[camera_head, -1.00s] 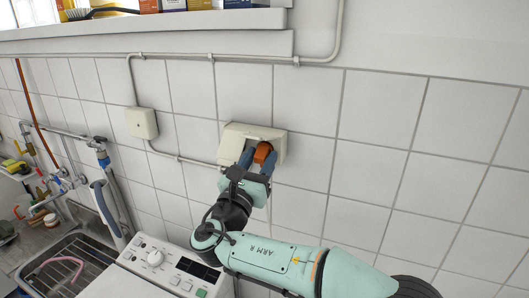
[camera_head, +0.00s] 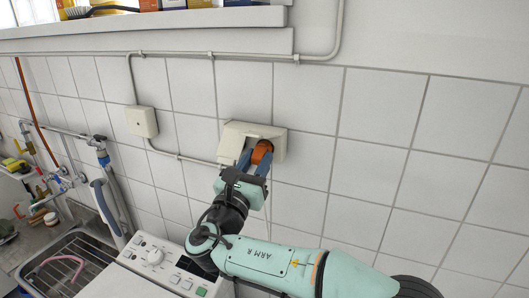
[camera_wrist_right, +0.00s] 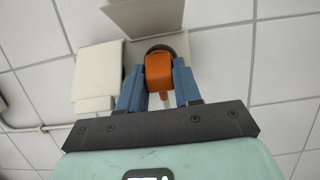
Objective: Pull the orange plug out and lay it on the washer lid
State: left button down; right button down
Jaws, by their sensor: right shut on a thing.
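The orange plug (camera_head: 262,151) sits at the right part of a cream double socket box (camera_head: 235,137) on the tiled wall. In the right wrist view the plug (camera_wrist_right: 159,72) is at a dark round socket opening under a raised flap (camera_wrist_right: 145,16). I cannot tell how deep it sits. My right gripper (camera_head: 254,158) is shut on the plug, one blue finger on each side; they also show in the right wrist view (camera_wrist_right: 158,85). The washer (camera_head: 150,268) stands below left, its control panel in view and most of its lid cut off. My left gripper is out of view.
A wire-racked sink (camera_head: 65,262) lies left of the washer, with pipes and a tap above it. A shelf (camera_head: 150,22) with boxes runs along the top. A junction box (camera_head: 142,122) and conduit are on the wall. The wall to the right is bare.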

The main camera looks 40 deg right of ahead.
jog(key=shift+s+a, duration=0.2)
jog(key=shift+a, duration=0.15)
jog(key=shift+s+a, duration=0.4)
jog(key=shift+a, duration=0.3)
jog(key=shift+s+a, duration=0.35)
jog(key=shift+a, duration=0.4)
jog(key=shift+s+a, duration=0.4)
jog(key=shift+a, duration=0.3)
jog(key=shift+s+a, duration=0.1)
jog(key=shift+a, duration=0.1)
